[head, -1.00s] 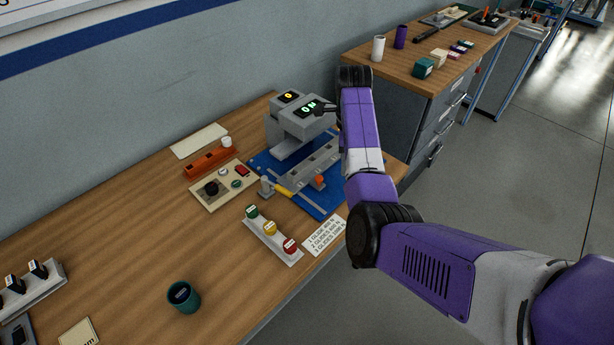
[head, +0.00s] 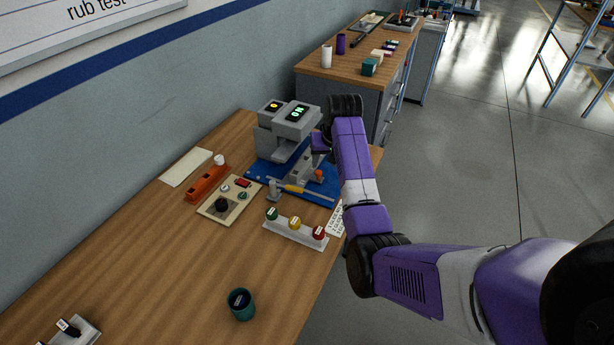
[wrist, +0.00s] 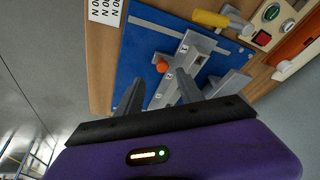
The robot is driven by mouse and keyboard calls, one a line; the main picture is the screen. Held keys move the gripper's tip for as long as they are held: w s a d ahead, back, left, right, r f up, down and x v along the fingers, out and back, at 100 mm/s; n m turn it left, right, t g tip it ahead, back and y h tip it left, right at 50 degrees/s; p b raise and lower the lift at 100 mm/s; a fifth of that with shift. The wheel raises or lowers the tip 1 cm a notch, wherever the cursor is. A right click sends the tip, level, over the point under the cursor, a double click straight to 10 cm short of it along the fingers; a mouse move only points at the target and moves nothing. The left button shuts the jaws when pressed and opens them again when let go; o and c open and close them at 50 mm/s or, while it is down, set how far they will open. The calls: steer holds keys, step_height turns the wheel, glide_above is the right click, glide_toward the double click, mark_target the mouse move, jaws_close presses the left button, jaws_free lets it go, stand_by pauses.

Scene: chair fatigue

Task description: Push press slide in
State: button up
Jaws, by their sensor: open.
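The grey press (head: 287,128), with lit yellow and green displays on top, stands on a blue base (head: 262,172). In the wrist view, the grey slide (wrist: 188,58) with number labels lies across the blue base (wrist: 140,38). An orange knob (wrist: 162,66) sits beside the slide; it also shows in the head view (head: 319,174). My gripper (wrist: 160,82) is open and empty, its fingers pointing at the slide and knob. In the head view, my gripper (head: 320,150) is at the press's right side, partly hidden by my arm. Contact cannot be told.
A yellow-handled tool (head: 295,189) lies at the base's front edge. A white strip (head: 292,235) with coloured knobs, a control panel (head: 229,201), an orange block (head: 207,184) and a teal cup (head: 241,304) are on the bench. A printed card (wrist: 104,10) lies beside the base.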

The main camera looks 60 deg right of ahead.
mark_target(319, 172)
steer(key=w+f, duration=0.1)
steer(key=f, duration=0.1)
steer(key=w+d+f+n, duration=0.1)
steer(key=f, duration=0.1)
steer(key=d+f+n, duration=0.1)
steer(key=f, duration=0.2)
steer(key=shift+w, duration=0.4)
jaws_close()
stand_by(1.4)
